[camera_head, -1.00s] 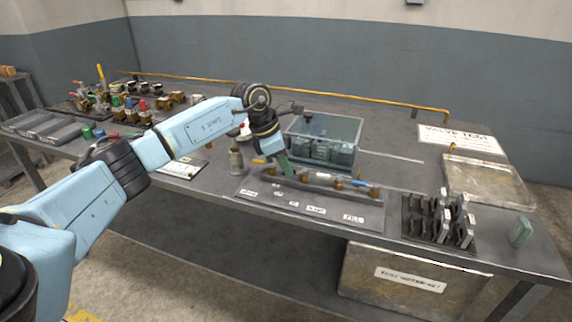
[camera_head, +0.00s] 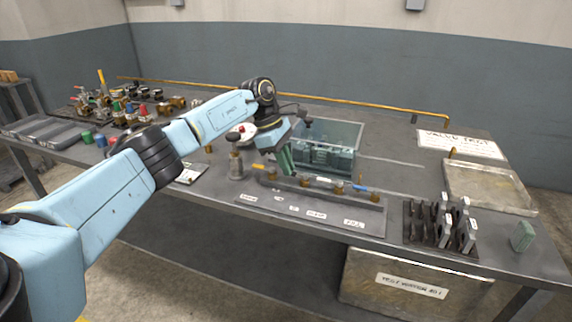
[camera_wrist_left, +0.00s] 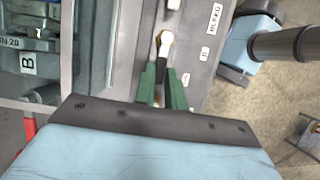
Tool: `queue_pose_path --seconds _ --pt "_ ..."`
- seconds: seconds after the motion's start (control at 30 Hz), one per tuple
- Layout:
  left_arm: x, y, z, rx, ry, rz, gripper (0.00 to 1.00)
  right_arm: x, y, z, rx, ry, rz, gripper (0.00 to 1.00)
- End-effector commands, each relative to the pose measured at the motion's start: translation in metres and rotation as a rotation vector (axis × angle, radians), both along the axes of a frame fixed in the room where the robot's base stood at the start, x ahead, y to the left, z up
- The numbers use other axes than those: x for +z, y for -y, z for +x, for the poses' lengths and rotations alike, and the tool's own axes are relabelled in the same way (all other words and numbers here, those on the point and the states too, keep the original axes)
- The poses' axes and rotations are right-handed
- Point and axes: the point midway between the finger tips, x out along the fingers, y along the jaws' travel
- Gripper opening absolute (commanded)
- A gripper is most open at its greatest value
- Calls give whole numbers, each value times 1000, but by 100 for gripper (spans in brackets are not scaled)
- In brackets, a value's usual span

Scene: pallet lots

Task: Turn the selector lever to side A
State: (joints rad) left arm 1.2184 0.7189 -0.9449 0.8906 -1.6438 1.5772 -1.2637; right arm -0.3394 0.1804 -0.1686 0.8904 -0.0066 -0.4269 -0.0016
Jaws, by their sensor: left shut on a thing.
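A valve manifold (camera_head: 330,193) with a row of small coloured handles lies along the front of the bench, with white labels before it. My left gripper (camera_head: 288,164) is at its back left part, green fingers pointing down and slightly tilted. In the wrist view the green fingers (camera_wrist_left: 162,88) are closed together on a slim part, the selector lever as far as I can tell, mostly hidden between them. A white-ended handle (camera_wrist_left: 166,40) shows just beyond the fingertips. My right gripper is not in view.
A clear blue-green bin (camera_head: 342,140) stands close behind the gripper. A metal flask (camera_head: 236,165) stands to its left. A rack of grey plates (camera_head: 440,225), a green block (camera_head: 523,236) and a shallow tray (camera_head: 488,187) are to the right. Valves crowd the far left.

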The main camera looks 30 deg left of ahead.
Motion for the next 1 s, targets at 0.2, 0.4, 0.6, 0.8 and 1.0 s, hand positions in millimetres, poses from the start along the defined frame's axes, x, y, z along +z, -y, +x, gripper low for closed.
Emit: queue_pose_path --seconds 0.2,0.4,0.6,0.8,1.0 --pt "1 0 0 -3 3 1 0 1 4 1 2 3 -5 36" --pt "1 0 0 -2 3 2 25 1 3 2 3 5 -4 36" --pt "1 0 0 -1 1 1 34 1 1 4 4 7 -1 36" --pt "3 -1 0 -1 2 2 34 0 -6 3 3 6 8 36" --pt "31 -12 -2 0 5 2 34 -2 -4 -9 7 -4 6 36"
